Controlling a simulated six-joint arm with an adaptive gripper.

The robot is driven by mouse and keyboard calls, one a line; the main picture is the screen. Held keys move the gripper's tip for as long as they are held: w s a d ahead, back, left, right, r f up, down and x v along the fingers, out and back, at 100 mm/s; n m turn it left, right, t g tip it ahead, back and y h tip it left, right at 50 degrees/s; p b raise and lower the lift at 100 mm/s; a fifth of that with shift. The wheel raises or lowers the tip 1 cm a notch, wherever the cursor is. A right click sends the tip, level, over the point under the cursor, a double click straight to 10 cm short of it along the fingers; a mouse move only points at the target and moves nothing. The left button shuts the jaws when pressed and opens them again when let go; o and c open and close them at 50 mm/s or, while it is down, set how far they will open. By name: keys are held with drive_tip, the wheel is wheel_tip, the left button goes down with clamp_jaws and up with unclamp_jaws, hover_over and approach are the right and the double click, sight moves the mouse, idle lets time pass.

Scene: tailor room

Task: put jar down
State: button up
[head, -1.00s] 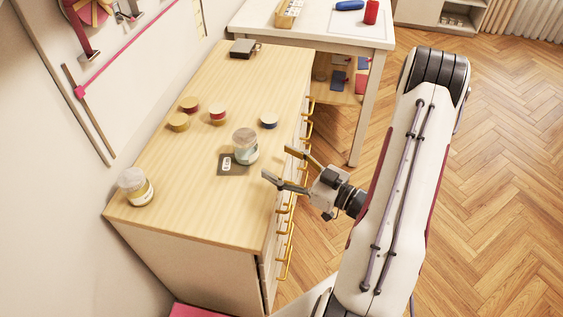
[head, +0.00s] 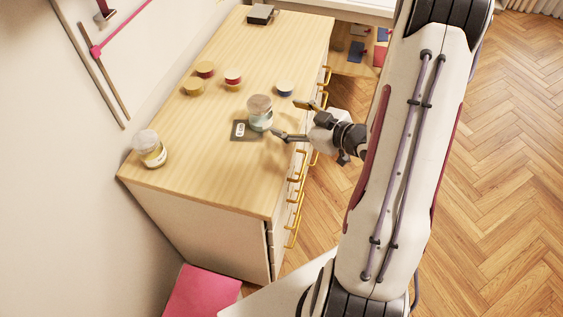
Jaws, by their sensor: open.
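A glass jar (head: 260,113) with a greyish lid and pale green contents stands upright on the wooden cabinet top (head: 215,150). It is at the right edge of a small dark mat (head: 242,131) with a white mark. My gripper (head: 288,119) is open at the right of the jar, over the cabinet's front edge. One finger reaches close to the jar's lower right side; I cannot tell whether it touches.
A dark box (head: 260,14) lies at the far end. Yellow drawer handles (head: 297,172) stick out along the front. The near cabinet top is clear.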

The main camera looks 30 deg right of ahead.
drive_tip(key=shift+w+d+r+g+h, duration=0.2)
drive_tip(key=shift+w+d+r+h, duration=0.1)
drive_tip(key=shift+r+h, duration=0.15)
drive_tip(key=shift+w+d+r+g+h, duration=0.15)
drive_tip(key=shift+w+r+g+h, duration=0.05)
drive_tip(key=shift+w+r+h, duration=0.2)
drive_tip(key=s+a+r+m+g+h, duration=0.2)
drive_tip(key=s+r+h, duration=0.15)
drive_tip(key=r, duration=0.35)
drive_tip(key=s+a+r+m+g+h, duration=0.15)
drive_tip(key=s+r, duration=0.25)
drive_tip(key=r, duration=0.4)
drive_tip(key=s+a+r+m+g+y, duration=0.2)
drive_tip(key=s+a+r+g, duration=0.1)
drive_tip(key=s+a, duration=1)
drive_tip(key=s, duration=0.5)
drive_tip(key=shift+a+m+y, duration=0.3)
drive_tip(key=shift+m+y, duration=0.05)
drive_tip(key=shift+o, duration=0.3)
drive_tip(key=shift+w, duration=0.15)
